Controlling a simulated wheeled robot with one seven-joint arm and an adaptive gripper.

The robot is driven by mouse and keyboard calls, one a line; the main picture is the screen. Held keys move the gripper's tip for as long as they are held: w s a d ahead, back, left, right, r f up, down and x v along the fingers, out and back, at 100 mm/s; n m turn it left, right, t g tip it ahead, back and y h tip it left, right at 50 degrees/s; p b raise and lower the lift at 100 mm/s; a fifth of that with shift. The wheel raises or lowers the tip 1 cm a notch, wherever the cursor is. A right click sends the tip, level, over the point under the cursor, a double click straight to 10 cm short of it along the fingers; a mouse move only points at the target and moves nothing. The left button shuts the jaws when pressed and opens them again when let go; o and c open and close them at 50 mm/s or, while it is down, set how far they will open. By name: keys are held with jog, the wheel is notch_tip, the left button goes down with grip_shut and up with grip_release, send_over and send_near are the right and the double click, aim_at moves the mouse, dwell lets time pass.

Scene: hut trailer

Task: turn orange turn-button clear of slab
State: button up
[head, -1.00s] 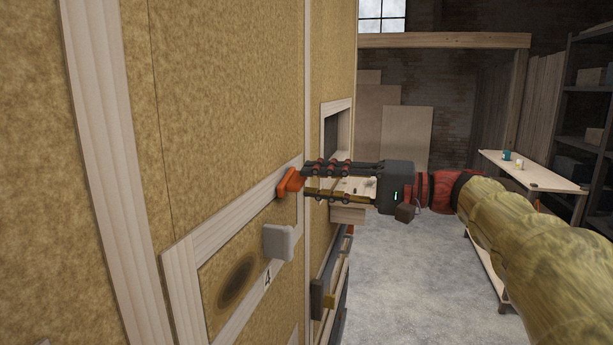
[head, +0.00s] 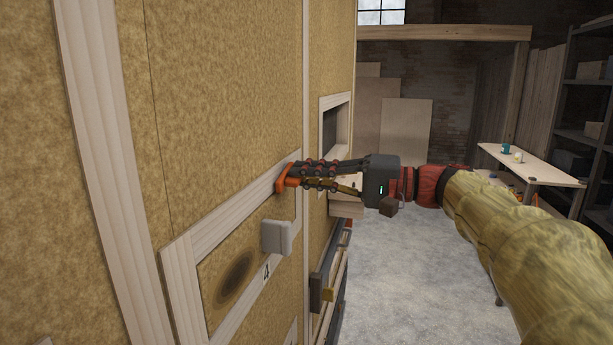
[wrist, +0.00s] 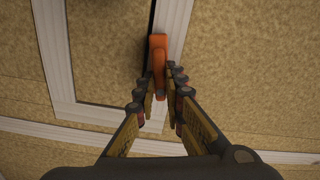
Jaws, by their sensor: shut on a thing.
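The orange turn-button (head: 285,181) is mounted on the pale wooden frame of a wall panel in the head view. It also shows at the top middle of the wrist view (wrist: 157,48). My gripper (head: 296,177) is shut on the turn-button, with its fingers either side of the lower part in the wrist view (wrist: 159,84). The fingers hide part of the button in the head view.
A framed opening (head: 335,125) with a ledge lies in the wall beyond my gripper. Dark rails with a yellow piece (head: 328,294) stick out low on the wall. A workbench (head: 530,163) and shelves stand at the right. The floor between is clear.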

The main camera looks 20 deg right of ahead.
grip_shut()
jog(key=shift+r+m, duration=0.1)
jog(key=shift+m, duration=1.3)
jog(key=o, duration=0.7)
grip_release()
jog(key=shift+o, duration=0.2)
jog(key=v, duration=1.2)
